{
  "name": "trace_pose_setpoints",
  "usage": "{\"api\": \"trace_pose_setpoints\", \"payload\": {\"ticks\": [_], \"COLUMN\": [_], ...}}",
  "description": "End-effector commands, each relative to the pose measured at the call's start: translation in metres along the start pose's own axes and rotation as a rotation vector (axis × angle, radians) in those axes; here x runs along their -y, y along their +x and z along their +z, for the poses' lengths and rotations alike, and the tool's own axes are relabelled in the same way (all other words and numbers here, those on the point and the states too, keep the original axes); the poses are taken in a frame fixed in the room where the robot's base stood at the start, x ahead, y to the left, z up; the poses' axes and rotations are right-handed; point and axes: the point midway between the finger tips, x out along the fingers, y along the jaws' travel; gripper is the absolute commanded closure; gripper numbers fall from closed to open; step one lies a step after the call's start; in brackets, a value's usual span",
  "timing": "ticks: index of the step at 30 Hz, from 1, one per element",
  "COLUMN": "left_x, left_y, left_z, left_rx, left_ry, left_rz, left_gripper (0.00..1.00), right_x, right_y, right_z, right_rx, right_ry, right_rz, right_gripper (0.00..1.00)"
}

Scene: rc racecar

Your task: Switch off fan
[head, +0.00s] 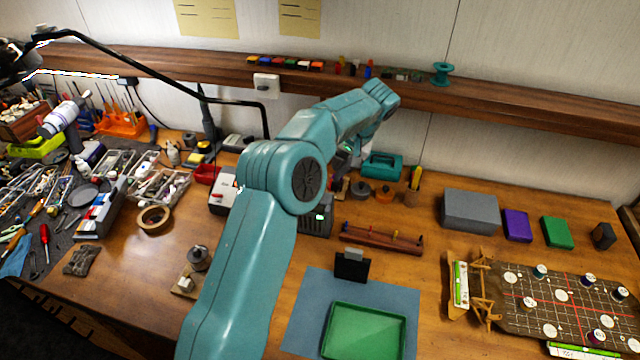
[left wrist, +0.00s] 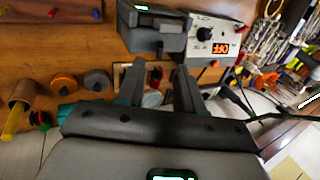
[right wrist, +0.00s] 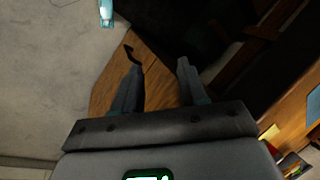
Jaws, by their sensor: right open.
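A dark box with a small green light, which looks like the fan unit (left wrist: 152,38), is at the top middle of the left wrist view. In the head view the dark box (head: 316,226) stands mostly hidden behind my left arm, its ribbed side showing. My left gripper (left wrist: 158,72) points at the box from close by; its fingers are apart with nothing between them. I cannot tell whether a finger touches the box. In the head view my left arm hides most of that gripper. My right gripper (right wrist: 160,66) is open and empty, over the floor.
A white station (left wrist: 213,42) with a red display stands beside the dark box. A red-brown rack (head: 381,240), a green tray (head: 335,345) on a blue mat (head: 301,311), and a grey box (head: 470,212) are on the bench. A wooden shelf (head: 520,104) runs along the wall behind.

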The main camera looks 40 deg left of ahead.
Motion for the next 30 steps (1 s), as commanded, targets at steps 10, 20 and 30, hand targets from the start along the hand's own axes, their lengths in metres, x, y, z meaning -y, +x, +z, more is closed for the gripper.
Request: {"api": "trace_pose_setpoints", "payload": {"ticks": [10,20,30], "left_x": [0.000,0.001,0.001], "left_y": [0.068,0.077,0.077], "left_z": [-0.003,-0.003,-0.003], "left_rx": [0.001,0.000,0.000], "left_ry": [-0.002,-0.002,-0.001], "left_rz": [-0.002,-0.001,-0.001], "left_gripper": [0.64,0.64,1.00], "right_x": [-0.002,-0.002,-0.002], "right_y": [0.005,0.006,0.006], "right_z": [0.000,0.000,0.000], "right_rx": [0.000,0.000,0.000], "right_ry": [-0.001,-0.001,-0.001], "right_rz": [0.000,0.000,0.000], "right_gripper": [0.57,0.57,0.57]}}
